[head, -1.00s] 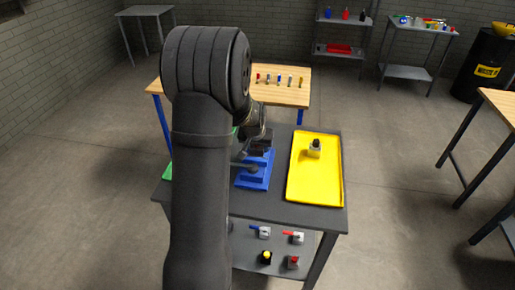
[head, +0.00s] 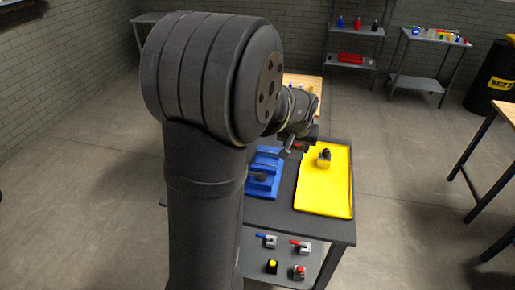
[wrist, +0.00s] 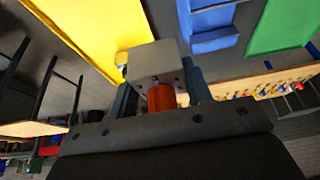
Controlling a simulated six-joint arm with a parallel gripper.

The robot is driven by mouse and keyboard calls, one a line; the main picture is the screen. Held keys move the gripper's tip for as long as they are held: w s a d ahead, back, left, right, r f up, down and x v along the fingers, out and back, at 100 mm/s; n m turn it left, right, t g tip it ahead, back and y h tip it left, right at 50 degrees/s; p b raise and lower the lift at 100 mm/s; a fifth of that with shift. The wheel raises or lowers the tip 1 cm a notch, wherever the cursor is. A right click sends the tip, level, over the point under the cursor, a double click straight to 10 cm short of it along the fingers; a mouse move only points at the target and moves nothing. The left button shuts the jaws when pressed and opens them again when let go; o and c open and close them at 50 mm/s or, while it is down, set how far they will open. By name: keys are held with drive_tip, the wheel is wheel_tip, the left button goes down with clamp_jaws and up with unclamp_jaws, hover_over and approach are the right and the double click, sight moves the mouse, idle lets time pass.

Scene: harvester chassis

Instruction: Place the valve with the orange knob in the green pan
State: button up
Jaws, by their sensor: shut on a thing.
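In the wrist view my gripper (wrist: 159,88) is shut on the valve, a grey block (wrist: 155,60) with an orange knob (wrist: 161,97) between the fingers. The knob points toward the palm. In the head view my gripper (head: 300,142) is by the left side of the yellow tray, with a small orange-red bit at it; the rest of the valve is hard to make out there. The green pan (wrist: 284,24) shows at the upper right of the wrist view, beyond the blue fixture. My arm hides it in the head view.
The yellow tray (head: 342,195) holds a valve with a black knob (head: 324,158). The blue fixture (head: 262,184) stands left of it on the dark table (head: 290,217). Several valves sit on the shelf below. A wooden bench (wrist: 262,84) with small parts stands beyond.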

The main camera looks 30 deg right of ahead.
drive_tip(key=w+a+f+n, duration=0.2)
drive_tip(key=w+a, duration=1.2)
drive_tip(key=a, duration=0.2)
drive_tip(key=w+a+f+n+y, duration=0.1)
drive_tip(key=w+a, duration=0.2)
drive_tip(key=a, duration=0.4)
drive_tip(key=w+a+n+t, duration=0.1)
drive_tip(key=w+a, duration=0.2)
drive_tip(key=a, duration=0.5)
drive_tip(key=w+a+f+n+y, duration=0.1)
drive_tip(key=w+a, duration=0.2)
drive_tip(key=a, duration=0.4)
drive_tip(key=s+d+f, duration=0.1)
drive_tip(key=s+d, duration=0.2)
drive_tip(key=d, duration=1.3)
drive_tip(key=shift+h, duration=0.3)
drive_tip(key=f, duration=0.9)
drive_tip(key=shift+w+d+f, duration=0.1)
drive_tip(key=shift+d+f, duration=0.1)
drive_tip(key=shift+f, duration=0.1)
drive_tip(key=shift+f, duration=0.1)
drive_tip(key=shift+f, duration=0.1)
drive_tip(key=o, duration=1.3)
